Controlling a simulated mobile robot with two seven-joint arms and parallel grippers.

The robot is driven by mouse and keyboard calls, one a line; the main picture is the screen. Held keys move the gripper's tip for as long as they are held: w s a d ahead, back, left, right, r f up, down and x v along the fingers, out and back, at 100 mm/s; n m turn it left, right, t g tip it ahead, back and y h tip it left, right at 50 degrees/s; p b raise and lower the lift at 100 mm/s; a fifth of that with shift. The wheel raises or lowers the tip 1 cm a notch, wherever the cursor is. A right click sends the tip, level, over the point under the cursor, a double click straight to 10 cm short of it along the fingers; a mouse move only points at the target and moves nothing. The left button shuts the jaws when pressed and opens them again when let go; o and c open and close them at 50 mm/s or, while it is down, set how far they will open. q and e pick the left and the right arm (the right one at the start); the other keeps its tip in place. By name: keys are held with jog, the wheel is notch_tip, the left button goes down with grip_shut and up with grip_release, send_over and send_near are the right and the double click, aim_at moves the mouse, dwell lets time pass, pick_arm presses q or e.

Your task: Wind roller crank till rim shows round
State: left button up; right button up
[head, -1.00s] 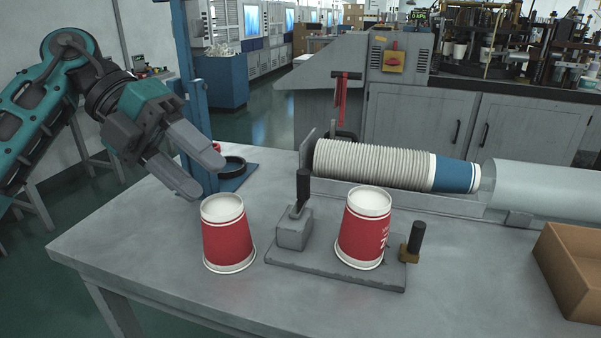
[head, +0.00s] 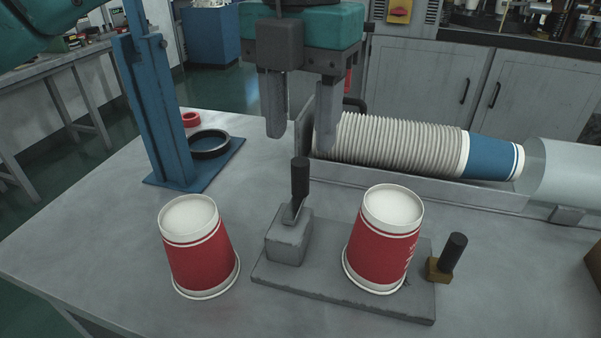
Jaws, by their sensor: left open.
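My left gripper (head: 300,137) is open and empty, pointing down with its two grey fingers apart. It hangs above and behind a black upright handle (head: 300,178) on a grey block (head: 289,240). The block stands on a flat grey base plate (head: 340,300). A red and white cup (head: 383,250) stands upside down on that plate, its wide rim at the bottom. A second black handle (head: 453,252) with a brass-coloured foot is at the plate's right end. I cannot tell which handle is the roller crank. My right gripper is not in view.
Another red and white cup (head: 198,250) stands on the table left of the plate. A stack of white cups (head: 390,145) with a blue end lies in a tray behind. A blue stand (head: 160,110) with a black ring (head: 208,144) is at left. The front left table is clear.

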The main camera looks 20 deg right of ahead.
aim_at(301, 153)
pick_arm(q)
notch_tip(301, 153, down, 7)
jog(key=shift+b, duration=0.35)
grip_shut()
dwell(0.3)
